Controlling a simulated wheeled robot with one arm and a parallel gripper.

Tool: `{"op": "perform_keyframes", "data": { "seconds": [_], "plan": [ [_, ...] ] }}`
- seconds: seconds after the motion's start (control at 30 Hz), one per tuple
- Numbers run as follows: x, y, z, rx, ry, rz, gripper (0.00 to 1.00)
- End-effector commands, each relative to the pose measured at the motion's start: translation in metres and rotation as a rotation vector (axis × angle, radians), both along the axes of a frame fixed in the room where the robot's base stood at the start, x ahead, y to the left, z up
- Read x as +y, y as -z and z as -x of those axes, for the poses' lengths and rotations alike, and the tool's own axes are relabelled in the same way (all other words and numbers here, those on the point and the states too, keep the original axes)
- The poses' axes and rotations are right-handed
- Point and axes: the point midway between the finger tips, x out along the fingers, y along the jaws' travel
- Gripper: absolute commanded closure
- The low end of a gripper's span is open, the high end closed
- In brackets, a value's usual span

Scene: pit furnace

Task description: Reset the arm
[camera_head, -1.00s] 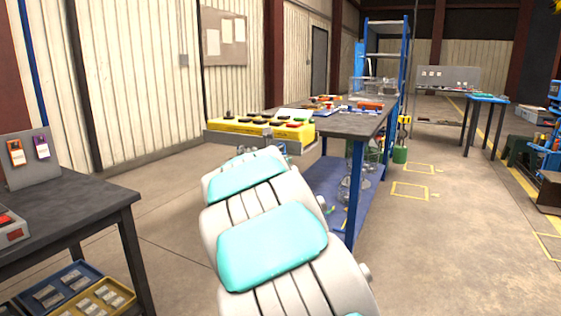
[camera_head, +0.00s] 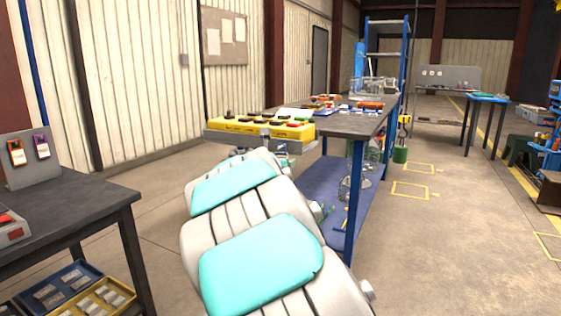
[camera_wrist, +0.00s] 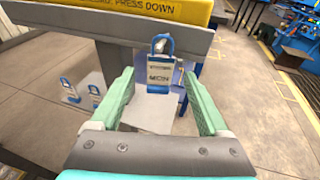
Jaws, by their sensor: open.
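My gripper (camera_wrist: 158,90) shows in the wrist view with its two green fingers spread apart. A blue and white padlock-marked tag (camera_wrist: 160,68) appears beyond the gap between the fingers, below the edge of a grey shelf. Nothing is visibly clamped between the fingers. In the head view my white and turquoise arm reaches from the bottom toward the yellow control box, and its links hide the gripper.
The yellow control box (camera_head: 262,128) sits on a grey shelf at the end of a workbench (camera_head: 355,124) with parts on it. A dark table (camera_head: 75,200) stands at left. The floor (camera_head: 455,240) at right is open.

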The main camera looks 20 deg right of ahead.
Motion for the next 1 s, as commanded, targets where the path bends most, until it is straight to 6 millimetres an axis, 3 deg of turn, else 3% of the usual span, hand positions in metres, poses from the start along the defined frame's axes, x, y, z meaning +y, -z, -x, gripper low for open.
{"op": "perform_keyframes", "data": {
  "seconds": [0.33,0.67,0.77,0.83,0.93,1.0],
  "plan": [
    [0.027,-0.011,0.035,-0.002,-0.001,0.0,0.21],
    [0.026,-0.012,0.048,-0.033,0.031,-0.051,0.21],
    [0.013,-0.006,0.074,-0.127,0.139,-0.214,0.21],
    [0.001,0.007,0.107,-0.226,0.269,-0.401,0.21],
    [-0.006,0.043,0.164,-0.375,0.509,-0.712,0.21],
    [-0.001,0.074,0.203,-0.453,0.682,-0.906,0.21]
  ]
}}
